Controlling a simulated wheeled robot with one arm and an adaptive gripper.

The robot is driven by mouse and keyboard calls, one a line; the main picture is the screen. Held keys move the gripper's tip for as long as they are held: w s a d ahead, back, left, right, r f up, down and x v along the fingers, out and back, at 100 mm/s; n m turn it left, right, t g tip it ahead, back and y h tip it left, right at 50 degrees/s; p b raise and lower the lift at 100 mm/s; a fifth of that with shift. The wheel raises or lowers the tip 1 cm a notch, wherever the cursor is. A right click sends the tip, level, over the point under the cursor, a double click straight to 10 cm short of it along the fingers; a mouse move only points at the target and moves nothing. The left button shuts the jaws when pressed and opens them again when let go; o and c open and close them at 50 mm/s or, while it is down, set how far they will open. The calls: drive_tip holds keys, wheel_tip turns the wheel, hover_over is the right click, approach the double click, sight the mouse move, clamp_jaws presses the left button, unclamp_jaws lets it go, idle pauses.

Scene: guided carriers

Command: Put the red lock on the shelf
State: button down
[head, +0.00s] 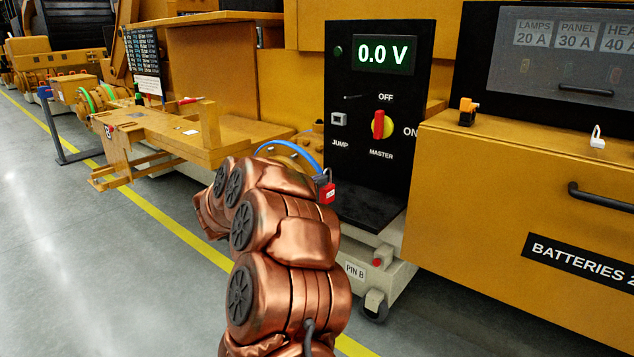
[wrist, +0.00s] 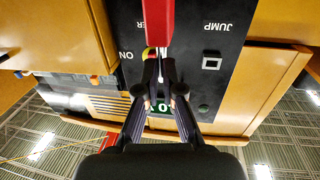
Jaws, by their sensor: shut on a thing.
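The red lock (head: 327,194) is at the end of my copper arm in the head view, in front of the black switch panel (head: 350,180). In the wrist view the red lock (wrist: 159,22) is at the top centre, between my fingertips. My gripper (wrist: 160,55) is shut on it; in the head view only a dark bit of my gripper (head: 322,178) shows beside the lock. A black ledge (head: 368,210) juts out at the panel's foot, right of the lock. I cannot tell whether this ledge is the shelf.
The panel has a red-yellow master switch (head: 382,124) and a display reading 0.0 V (head: 385,53). An orange battery box (head: 500,185) stands at right with a small white item (head: 597,137) on top. An orange platform (head: 190,130) is at left. The grey floor at left is clear.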

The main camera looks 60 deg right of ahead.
drive_tip(key=shift+w+r+p, duration=0.1)
drive_tip(key=shift+r+p, duration=0.1)
drive_tip(key=shift+p, duration=0.3)
drive_tip(key=shift+s+d+f+p, duration=0.1)
drive_tip(key=shift+s+d+f, duration=0.1)
drive_tip(key=shift+d, duration=0.55)
drive_tip(key=shift+s+d+f+p, duration=0.15)
drive_tip(key=shift+d+f, duration=0.1)
drive_tip(key=shift+d, duration=0.45)
drive_tip(key=shift+s+d+f+p, duration=0.1)
drive_tip(key=shift+s+d+f, duration=0.1)
drive_tip(key=shift+d, duration=0.55)
drive_tip(key=shift+w+f+p+x, duration=0.15)
drive_tip(key=shift+p+x, duration=0.1)
drive_tip(key=shift+x, duration=0.65)
drive_tip(key=shift+w+p+x, duration=0.15)
drive_tip(key=shift+p+x, duration=0.1)
drive_tip(key=shift+x, duration=0.6)
drive_tip(key=shift+w+f+p+x, duration=0.15)
drive_tip(key=shift+p+x, duration=0.1)
drive_tip(key=shift+x, duration=0.65)
drive_tip(key=shift+d, duration=0.15)
drive_tip(key=shift+f, duration=0.65)
drive_tip(key=c, duration=1.2)
unclamp_jaws()
drive_tip(key=shift+c, duration=0.2)
drive_tip(key=v, duration=1.2)
